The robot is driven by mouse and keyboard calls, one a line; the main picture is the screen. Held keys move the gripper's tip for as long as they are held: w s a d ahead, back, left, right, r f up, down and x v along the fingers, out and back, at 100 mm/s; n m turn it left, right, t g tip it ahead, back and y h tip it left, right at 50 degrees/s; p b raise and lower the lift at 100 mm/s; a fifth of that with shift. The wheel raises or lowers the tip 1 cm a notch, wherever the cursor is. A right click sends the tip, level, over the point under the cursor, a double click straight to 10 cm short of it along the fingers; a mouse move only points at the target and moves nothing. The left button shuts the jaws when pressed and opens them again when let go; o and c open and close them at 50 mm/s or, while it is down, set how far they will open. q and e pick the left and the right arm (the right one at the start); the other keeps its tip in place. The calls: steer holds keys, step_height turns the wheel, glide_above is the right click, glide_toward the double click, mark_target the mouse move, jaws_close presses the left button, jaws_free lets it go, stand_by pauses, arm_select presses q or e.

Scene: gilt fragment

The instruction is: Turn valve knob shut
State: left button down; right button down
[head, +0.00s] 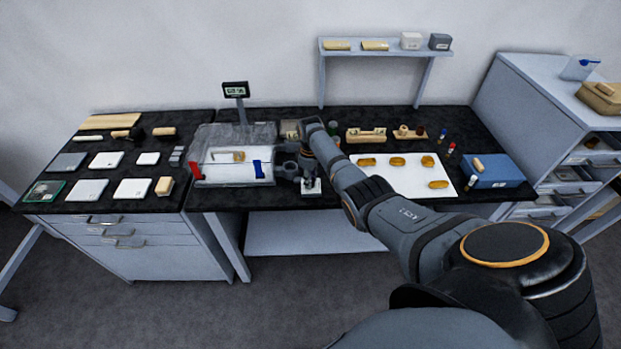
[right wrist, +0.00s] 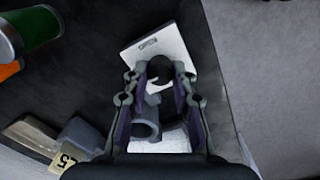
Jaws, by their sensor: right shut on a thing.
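The valve knob (right wrist: 160,69) is a dark, rounded piece between my right fingertips in the right wrist view. A grey ring-shaped fitting (right wrist: 147,124) shows nearer the palm, between the fingers. A white plate (right wrist: 158,43) with a small dark label lies beyond the fingertips; it also shows in the head view (head: 312,187) near the table's front edge. My right gripper (right wrist: 158,78) points down over it and is shut on the knob; in the head view the gripper (head: 309,177) hides most of the valve. The knob's turn angle cannot be told. My left gripper is out of view.
A white sheet (head: 400,183) with several gilt pieces lies right. A green cylinder (right wrist: 38,28) and a numbered tag (right wrist: 62,162) are near my right gripper.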

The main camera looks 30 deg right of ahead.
steer(key=shift+n, duration=0.3)
stand_by(0.4)
steer(key=c, duration=1.1)
jaws_free()
steer(key=shift+r, duration=0.15)
step_height(320, 180, up, 12)
steer(key=shift+f, duration=0.15)
